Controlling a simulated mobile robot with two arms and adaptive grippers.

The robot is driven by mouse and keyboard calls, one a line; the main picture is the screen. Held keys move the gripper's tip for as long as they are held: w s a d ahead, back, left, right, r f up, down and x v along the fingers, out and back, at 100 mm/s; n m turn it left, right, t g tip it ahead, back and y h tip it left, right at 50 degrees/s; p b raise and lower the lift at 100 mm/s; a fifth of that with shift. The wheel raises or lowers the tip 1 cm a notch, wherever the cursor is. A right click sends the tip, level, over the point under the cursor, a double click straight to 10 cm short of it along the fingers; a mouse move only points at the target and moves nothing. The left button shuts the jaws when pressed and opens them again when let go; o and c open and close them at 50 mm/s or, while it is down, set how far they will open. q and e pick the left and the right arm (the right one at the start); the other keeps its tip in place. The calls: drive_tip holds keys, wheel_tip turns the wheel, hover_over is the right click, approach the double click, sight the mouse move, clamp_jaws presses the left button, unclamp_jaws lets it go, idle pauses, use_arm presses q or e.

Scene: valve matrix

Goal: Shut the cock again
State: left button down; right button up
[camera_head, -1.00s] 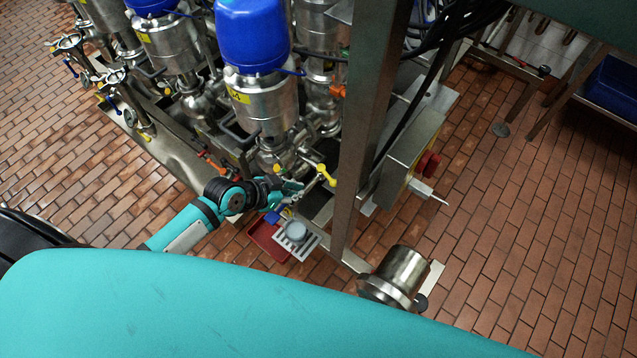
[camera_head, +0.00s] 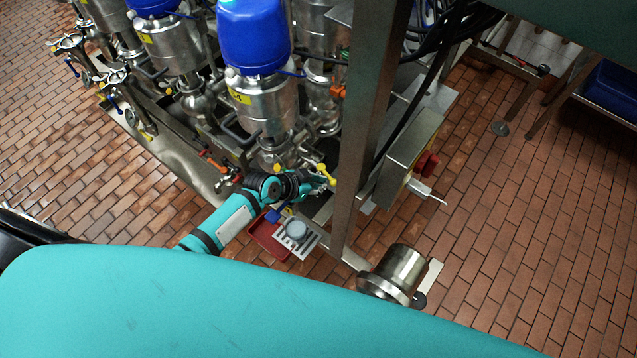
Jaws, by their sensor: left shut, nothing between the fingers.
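Small cocks with coloured handles sit low on the steel valve stand; which one the task means is unclear. A yellow handle (camera_head: 332,175) shows at the front right of the stand, beside the upright post. My left gripper (camera_head: 322,184) is shut and empty, its fingertips right by this yellow handle. I cannot tell whether they touch it. The gripper and wrist hide most of the thin pipe and fittings there. My right gripper is not in view.
A thick steel post (camera_head: 367,120) stands close right of the gripper. Below are a red tray (camera_head: 266,238) and a slotted grey rack (camera_head: 307,246) with a round grey piece (camera_head: 296,229). Steel valve bodies with blue caps (camera_head: 253,38) rise behind. Tiled floor at right is mostly clear.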

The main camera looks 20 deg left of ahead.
use_arm(q)
drive_tip(key=d+n+p, duration=0.1)
drive_tip(key=w+d+n+t+y+p, duration=0.1)
drive_tip(key=p, duration=0.1)
drive_tip(key=shift+d+y, duration=0.1)
drive_tip(key=shift+y, duration=0.2)
idle(0.3)
